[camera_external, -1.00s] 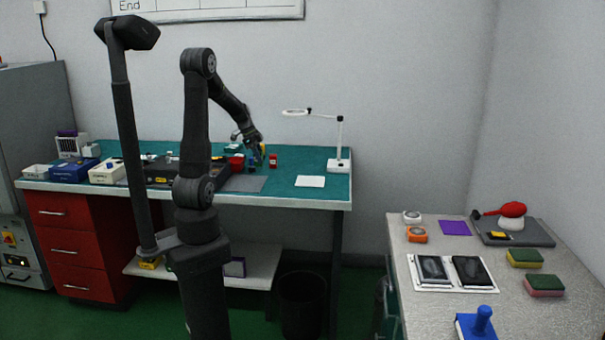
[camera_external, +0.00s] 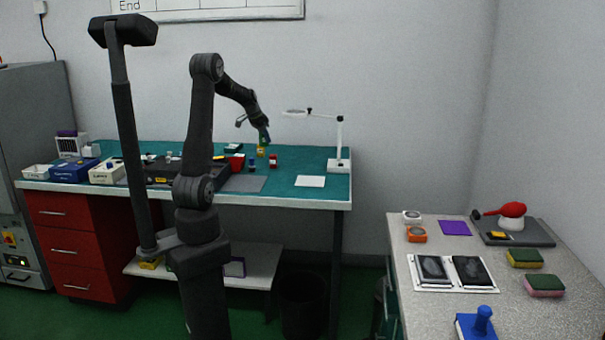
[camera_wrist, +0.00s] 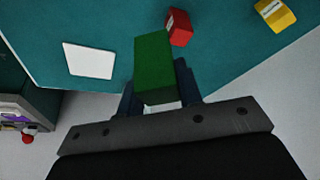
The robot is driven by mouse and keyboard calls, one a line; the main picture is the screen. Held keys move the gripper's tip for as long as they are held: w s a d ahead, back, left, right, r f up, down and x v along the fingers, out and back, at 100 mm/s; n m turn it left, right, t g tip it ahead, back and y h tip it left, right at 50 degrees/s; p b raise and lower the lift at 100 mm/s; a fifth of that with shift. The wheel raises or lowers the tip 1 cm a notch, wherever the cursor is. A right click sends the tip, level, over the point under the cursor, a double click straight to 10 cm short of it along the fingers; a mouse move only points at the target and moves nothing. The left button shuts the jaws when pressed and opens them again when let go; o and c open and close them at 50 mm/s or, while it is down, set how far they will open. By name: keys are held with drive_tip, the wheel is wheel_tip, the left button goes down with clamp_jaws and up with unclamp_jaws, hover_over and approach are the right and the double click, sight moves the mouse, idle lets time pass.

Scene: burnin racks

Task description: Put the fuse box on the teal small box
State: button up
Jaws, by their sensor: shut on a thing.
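My gripper (camera_wrist: 160,95) is shut on a plain green box (camera_wrist: 154,62), held between its two dark fingers. In the external view the green box (camera_external: 264,136) hangs from my gripper above the bench top. No label on it is readable, so I cannot tell if it is the fuse box.
Below my gripper stand a yellow item (camera_external: 260,153), a red box (camera_external: 273,161) and a small blue item (camera_external: 252,166). A red bin (camera_external: 236,162) is to their left. A white sheet (camera_external: 310,181) and a magnifier lamp (camera_external: 339,164) are to the right.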

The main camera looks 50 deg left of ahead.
drive_tip(key=w+a+n+g+y, duration=0.15)
drive_tip(key=w+a+n, duration=0.25)
drive_tip(key=a+n, duration=0.55)
drive_tip(key=w+a+n+g+y, duration=0.1)
drive_tip(key=w+a+n+y, duration=0.3)
drive_tip(key=a, duration=1.1)
drive_tip(key=shift+n+g+h, duration=0.25)
drive_tip(key=shift+n+h, duration=0.2)
drive_tip(key=shift+n, duration=0.3)
drive_tip(key=s+a+f, duration=0.1)
drive_tip(key=a+f, duration=0.1)
drive_tip(key=a, duration=0.1)
drive_tip(key=s+a+f, duration=0.2)
drive_tip(key=a, duration=0.2)
drive_tip(key=s+a+f, duration=0.1)
drive_tip(key=a+f, duration=0.1)
drive_tip(key=a, duration=0.2)
drive_tip(key=shift+s+a, duration=0.2)
hover_over(237, 146)
drive_tip(key=d, duration=0.1)
drive_tip(key=shift+s+d+f, duration=0.1)
drive_tip(key=shift+s+f, duration=0.1)
drive_tip(key=shift+f, duration=0.85)
drive_tip(key=shift+s+f, duration=0.15)
drive_tip(key=shift+f, duration=0.85)
drive_tip(key=shift+f, duration=0.15)
drive_tip(key=o, duration=1)
drive_tip(key=shift+c, duration=0.2)
